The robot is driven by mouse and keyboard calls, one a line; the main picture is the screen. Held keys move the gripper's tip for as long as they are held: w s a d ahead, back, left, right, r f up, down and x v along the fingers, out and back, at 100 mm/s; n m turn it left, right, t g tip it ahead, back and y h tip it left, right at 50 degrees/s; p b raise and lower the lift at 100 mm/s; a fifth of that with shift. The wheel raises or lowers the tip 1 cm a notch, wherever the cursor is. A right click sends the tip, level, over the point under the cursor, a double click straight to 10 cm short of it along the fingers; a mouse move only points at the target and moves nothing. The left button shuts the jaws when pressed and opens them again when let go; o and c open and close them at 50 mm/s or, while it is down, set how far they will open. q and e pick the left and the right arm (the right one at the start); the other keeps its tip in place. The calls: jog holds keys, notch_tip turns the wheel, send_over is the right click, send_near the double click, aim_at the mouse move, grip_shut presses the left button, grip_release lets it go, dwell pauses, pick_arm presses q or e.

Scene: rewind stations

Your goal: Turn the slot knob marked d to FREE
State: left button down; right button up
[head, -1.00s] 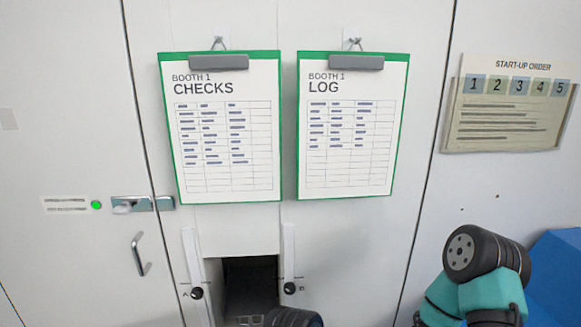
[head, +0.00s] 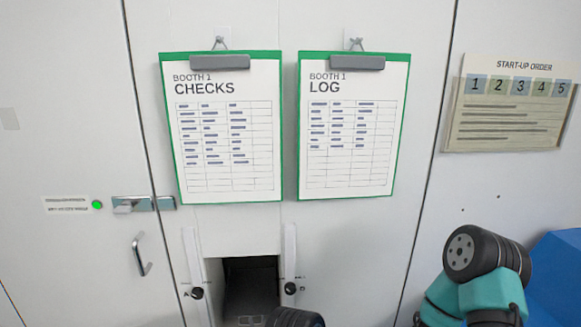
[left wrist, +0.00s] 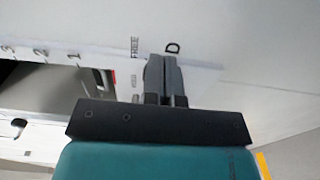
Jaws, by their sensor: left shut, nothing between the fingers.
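In the left wrist view my left gripper (left wrist: 163,75) is shut and empty, its two dark fingers close together. The fingertips are at a white strip on the pale panel, just beside the printed letter D (left wrist: 172,47) and the word FREE (left wrist: 134,47). The knob marked d is not clearly seen; the fingers cover the spot by its letter. I cannot tell whether they touch it or which way it points. My right gripper is not in view; only part of my right arm shows at the right of the head view.
In the head view a dark opening (head: 250,287) lies between two black knobs, one at its left (head: 197,293) and one at its right (head: 290,288). Two green clipboards (head: 220,198) (head: 345,195) hang above. A door handle (head: 141,254) sticks out at left.

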pick_arm(q)
jog(key=s, duration=0.2)
jog(key=s+d, duration=0.1)
jog(key=s, duration=0.2)
jog(key=shift+d+f, duration=0.1)
jog(key=shift+f, duration=0.05)
dwell(0.3)
jog(key=shift+s+a, duration=0.35)
jog(key=shift+s, duration=0.15)
jog(key=shift+w, duration=0.1)
